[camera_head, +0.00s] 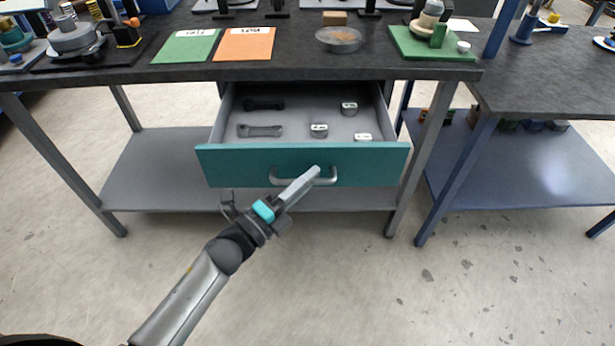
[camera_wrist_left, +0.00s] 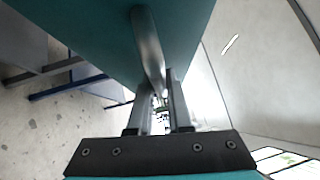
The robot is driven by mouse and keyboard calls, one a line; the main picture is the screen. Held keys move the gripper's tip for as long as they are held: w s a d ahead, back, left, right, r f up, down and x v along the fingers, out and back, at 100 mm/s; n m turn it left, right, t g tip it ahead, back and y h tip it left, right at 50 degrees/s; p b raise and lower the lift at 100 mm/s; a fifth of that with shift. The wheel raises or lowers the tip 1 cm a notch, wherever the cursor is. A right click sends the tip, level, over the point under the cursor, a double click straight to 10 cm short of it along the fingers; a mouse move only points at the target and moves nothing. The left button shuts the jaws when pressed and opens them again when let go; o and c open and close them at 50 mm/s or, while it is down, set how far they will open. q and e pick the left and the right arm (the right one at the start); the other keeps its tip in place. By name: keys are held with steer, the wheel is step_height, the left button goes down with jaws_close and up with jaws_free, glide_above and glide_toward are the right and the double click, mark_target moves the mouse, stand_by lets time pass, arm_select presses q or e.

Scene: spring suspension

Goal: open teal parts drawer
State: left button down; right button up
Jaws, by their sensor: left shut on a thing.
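The teal parts drawer (camera_head: 235,166) stands pulled out from under the dark workbench, with its grey inside and contents showing. Its curved metal handle (camera_head: 325,181) is on the middle of the teal front. My left gripper (camera_head: 312,174) is at the handle, shut on it. In the left wrist view, the handle bar (camera_wrist_left: 148,45) runs down between the two fingers (camera_wrist_left: 160,95), with the teal drawer front (camera_wrist_left: 90,30) behind it. My right gripper is not in view.
In the drawer lie a grey wrench-like part (camera_head: 260,130), a dark part (camera_head: 263,103) and several small metal pieces (camera_head: 319,130). The workbench top (camera_head: 290,67) holds green and orange sheets (camera_head: 245,44) and a round dish (camera_head: 340,39). A lower shelf (camera_head: 150,175) runs below. The floor in front is clear.

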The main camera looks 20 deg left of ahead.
arm_select(q)
steer(key=c, duration=0.9)
jaws_free()
steer(key=shift+o, duration=0.2)
steer(key=shift+s+a+f, duration=0.1)
steer(key=shift+s+a, duration=0.2)
steer(key=shift+s, duration=0.15)
steer(key=p+v, duration=0.1)
steer(key=v, duration=1.3)
steer(key=shift+p, duration=0.35)
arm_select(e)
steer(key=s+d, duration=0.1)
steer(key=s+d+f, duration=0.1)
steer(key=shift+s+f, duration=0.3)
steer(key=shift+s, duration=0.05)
arm_select(q)
steer(key=shift+a+f, duration=0.1)
